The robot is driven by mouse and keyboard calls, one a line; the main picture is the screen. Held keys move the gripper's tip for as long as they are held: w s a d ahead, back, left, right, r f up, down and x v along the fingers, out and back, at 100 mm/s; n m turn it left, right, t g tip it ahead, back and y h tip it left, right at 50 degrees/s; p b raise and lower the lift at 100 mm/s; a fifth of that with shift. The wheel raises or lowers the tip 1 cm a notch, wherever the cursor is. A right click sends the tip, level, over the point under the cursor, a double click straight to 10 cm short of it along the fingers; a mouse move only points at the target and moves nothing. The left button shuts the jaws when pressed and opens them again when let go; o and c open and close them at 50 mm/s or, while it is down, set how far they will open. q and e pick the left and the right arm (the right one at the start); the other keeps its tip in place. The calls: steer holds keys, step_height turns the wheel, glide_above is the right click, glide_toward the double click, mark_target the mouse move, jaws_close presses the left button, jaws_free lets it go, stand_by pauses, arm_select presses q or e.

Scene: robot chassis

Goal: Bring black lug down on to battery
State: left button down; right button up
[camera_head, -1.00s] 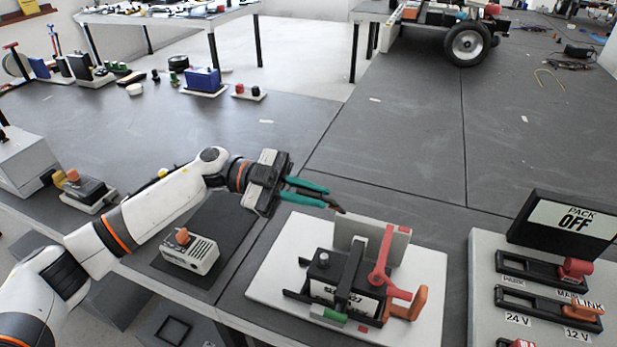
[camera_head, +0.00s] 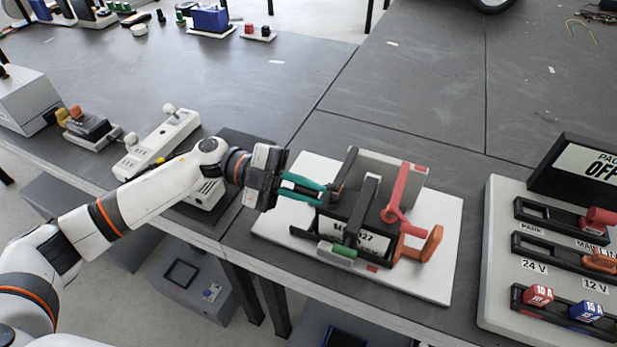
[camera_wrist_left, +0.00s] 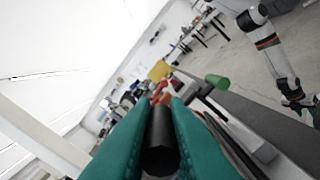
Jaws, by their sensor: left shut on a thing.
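The battery (camera_head: 352,236) is a dark box with a white label, on a white board (camera_head: 434,271). A black strap (camera_head: 368,192) crosses it. The black lug (camera_head: 349,163) shows as a tilted dark piece by the battery's back left. My left gripper (camera_head: 316,190) comes in from the left with teal fingers. In the left wrist view, the fingers are shut on the black lug (camera_wrist_left: 160,140), whose dark end fills the gap. The lug's far end and its contact with the battery are hidden. My right gripper (camera_wrist_left: 301,104) is small in the left wrist view.
A red lug (camera_head: 399,200) stands on the battery's right side beside an orange handle (camera_head: 430,246). A green tab (camera_head: 343,250) is at the front. A panel of switches (camera_head: 497,250) stands to the right. A white power strip (camera_head: 158,143) is behind my left arm.

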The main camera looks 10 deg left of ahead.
arm_select(q)
steer(key=shift+f, duration=0.65)
steer(key=shift+s, duration=0.1)
steer(key=shift+f, duration=0.15)
steer(key=c, duration=1.4)
jaws_free()
